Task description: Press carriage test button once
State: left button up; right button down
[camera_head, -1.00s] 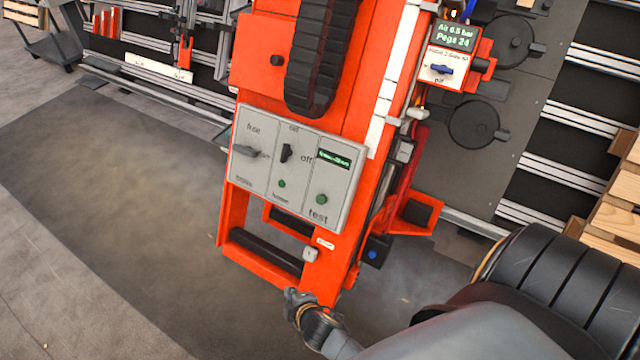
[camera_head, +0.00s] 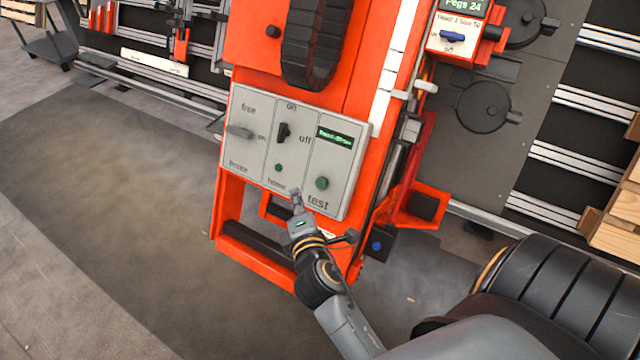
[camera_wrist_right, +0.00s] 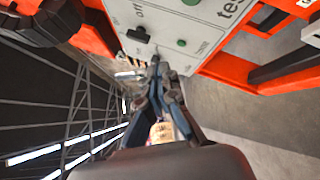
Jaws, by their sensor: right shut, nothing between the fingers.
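The carriage panel (camera_head: 341,200) is a grey plate on the orange carriage, with a left knob (camera_head: 240,132), a black on/off switch (camera_head: 283,132) and a small green light (camera_head: 278,168). The green test button (camera_head: 322,183) sits above the word "test", under a small green-lit display (camera_head: 335,137). The button also shows in the right wrist view (camera_wrist_right: 191,2), at the top edge. My right gripper (camera_head: 296,194) is shut and empty. Its tips are at the panel's lower edge, left of and below the button; I cannot tell whether they touch the panel. My left gripper is not in view.
The orange carriage frame (camera_head: 345,255) with a dark bar (camera_head: 250,244) lies below the panel. A box with a blue knob (camera_head: 453,36) stands at the upper right. Wooden pallets (camera_head: 620,215) are at the right edge. The grey floor at left is open.

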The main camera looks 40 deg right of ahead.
aim_at(321, 183)
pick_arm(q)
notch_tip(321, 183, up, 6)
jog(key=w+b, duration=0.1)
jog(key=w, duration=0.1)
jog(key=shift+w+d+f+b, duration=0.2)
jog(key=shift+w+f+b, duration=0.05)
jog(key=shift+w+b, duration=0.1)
pick_arm(e)
jog(key=shift+w+d+f, duration=0.5)
jog(key=shift+d+f, duration=0.2)
jog(key=shift+d, duration=0.45)
jog(key=shift+w+d+f, duration=0.45)
jog(key=shift+d+f, duration=0.2)
jog(key=shift+d, duration=0.55)
jog(key=shift+w+d+f, duration=0.5)
jog(key=shift+d+f, duration=0.2)
jog(key=shift+d, duration=0.45)
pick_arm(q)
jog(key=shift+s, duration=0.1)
pick_arm(e)
jog(key=shift+d, duration=0.1)
jog(key=shift+w+d+f, duration=0.15)
jog(key=shift+d, duration=0.05)
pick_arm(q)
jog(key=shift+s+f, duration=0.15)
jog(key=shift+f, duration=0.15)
